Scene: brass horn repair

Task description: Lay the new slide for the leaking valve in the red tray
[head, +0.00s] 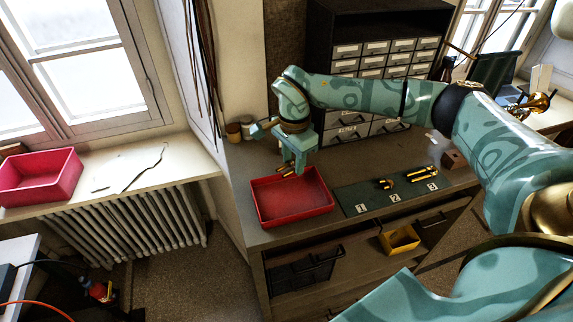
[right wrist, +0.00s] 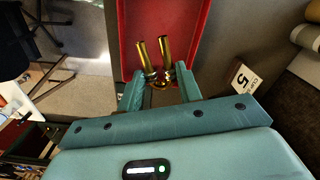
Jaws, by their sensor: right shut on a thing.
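My right gripper (head: 288,168) is shut on a brass slide (head: 285,172), over the back part of a red tray (head: 300,207) on the workbench. In the right wrist view the slide (right wrist: 164,60) shows two parallel tubes between the fingers (right wrist: 160,88), with the red tray (right wrist: 190,20) below. I cannot tell whether the slide touches the tray floor. A dark green mat (head: 365,193) right of the tray carries cards 1, 2 and 3. Brass slides lie behind card 2 (head: 386,184) and card 3 (head: 424,173); the spot behind card 1 is bare. My left gripper is out of view.
Another red tray (head: 40,180) stands on the windowsill. A drawer cabinet (head: 375,47) stands behind the bench, with jars (head: 234,132) at the bench's back left. A yellow bin (head: 400,240) and a black basket (head: 305,266) are below the benchtop. A brass horn (head: 532,103) is at right.

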